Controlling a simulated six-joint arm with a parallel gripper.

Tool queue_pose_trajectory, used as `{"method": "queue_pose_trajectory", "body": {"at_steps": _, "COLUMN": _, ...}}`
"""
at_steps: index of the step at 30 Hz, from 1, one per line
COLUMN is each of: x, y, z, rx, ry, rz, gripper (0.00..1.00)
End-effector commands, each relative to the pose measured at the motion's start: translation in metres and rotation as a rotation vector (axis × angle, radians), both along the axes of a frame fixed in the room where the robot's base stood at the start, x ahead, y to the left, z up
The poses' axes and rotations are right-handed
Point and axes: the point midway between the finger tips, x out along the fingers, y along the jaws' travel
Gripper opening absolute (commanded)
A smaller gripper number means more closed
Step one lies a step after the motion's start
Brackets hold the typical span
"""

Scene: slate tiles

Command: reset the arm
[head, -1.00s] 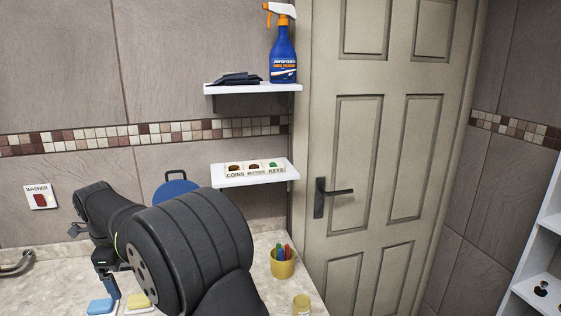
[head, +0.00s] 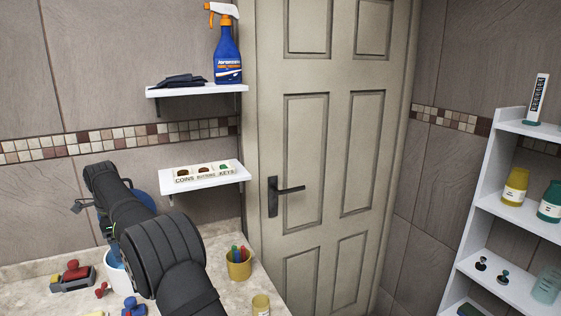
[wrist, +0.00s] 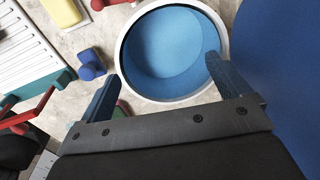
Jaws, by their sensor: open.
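My gripper (wrist: 160,82) shows in the wrist view with its two blue fingers spread apart and nothing between them. It is over the countertop, and a round white-rimmed container (wrist: 225,35) with a blue inside lies in view beyond the fingers. The container looks empty. In the head view my dark arm reaches over the left part of the counter, and its bulky links hide much of the gripper. Part of the white container (head: 116,278) shows there beside my arm.
A red-and-grey object (head: 72,276) and small blocks lie around the container. A shelf (head: 205,179) with a labelled tray is behind. A white shelf unit (head: 487,190) stands right.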

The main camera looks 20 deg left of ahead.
Motion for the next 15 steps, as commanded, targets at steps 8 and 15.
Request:
{"method": "queue_pose_trajectory", "body": {"at_steps": 8, "x": 0.025, "y": -0.002, "z": -0.035, "rx": -0.004, "ry": 0.001, "rz": 0.010, "gripper": 0.94}}
{"method": "queue_pose_trajectory", "body": {"at_steps": 15, "x": 0.025, "y": -0.002, "z": -0.081, "rx": -0.002, "ry": 0.001, "rz": 0.009, "gripper": 0.94}}
